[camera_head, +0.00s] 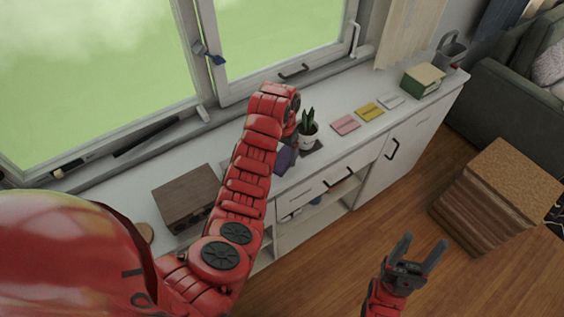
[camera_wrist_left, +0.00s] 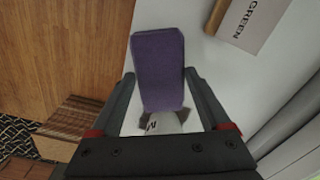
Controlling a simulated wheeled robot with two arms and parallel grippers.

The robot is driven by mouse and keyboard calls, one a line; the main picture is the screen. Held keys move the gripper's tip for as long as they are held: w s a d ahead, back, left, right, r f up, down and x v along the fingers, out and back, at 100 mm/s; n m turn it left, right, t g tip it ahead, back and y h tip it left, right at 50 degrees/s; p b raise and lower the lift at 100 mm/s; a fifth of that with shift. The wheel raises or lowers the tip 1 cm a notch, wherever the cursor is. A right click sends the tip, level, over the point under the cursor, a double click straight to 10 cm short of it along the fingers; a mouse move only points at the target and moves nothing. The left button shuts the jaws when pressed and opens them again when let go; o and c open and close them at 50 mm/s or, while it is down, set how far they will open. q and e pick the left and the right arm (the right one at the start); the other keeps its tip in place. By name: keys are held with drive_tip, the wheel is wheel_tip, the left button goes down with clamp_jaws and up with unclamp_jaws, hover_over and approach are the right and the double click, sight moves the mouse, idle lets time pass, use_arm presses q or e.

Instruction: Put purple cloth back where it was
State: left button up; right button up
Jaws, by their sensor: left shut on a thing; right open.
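The purple cloth (camera_head: 286,158) hangs over the white cabinet top (camera_head: 345,147), held by my left gripper (camera_head: 292,142), which my own arm partly hides. In the left wrist view the purple cloth (camera_wrist_left: 158,65) shows as a flat, rounded rectangle between the two fingers of the left gripper (camera_wrist_left: 160,85). The gripper is shut on it. Whether the cloth touches the cabinet top cannot be told. My right gripper (camera_head: 425,242) is open and empty, above the wood floor in front of the cabinet.
A potted plant (camera_head: 309,135) stands close beside my left gripper. Pink (camera_head: 345,124) and yellow (camera_head: 369,112) notes, a green book (camera_head: 423,79) and a brown box-shaped radio (camera_head: 188,198) are on the cabinet. A stool-like brown block (camera_head: 497,195) stands on the floor at right. Windows line the back.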

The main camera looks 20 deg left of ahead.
sight(282, 153)
use_arm(q)
drive_tip(key=shift+w+a, duration=0.5)
drive_tip(key=shift+w, duration=0.3)
drive_tip(key=shift+w+f+p, duration=0.1)
drive_tip(key=shift+f+p, duration=0.25)
drive_tip(key=shift+f, duration=0.05)
drive_tip(key=shift+f+p, duration=0.7)
drive_tip(key=shift+f, duration=0.7)
drive_tip(key=o, duration=1)
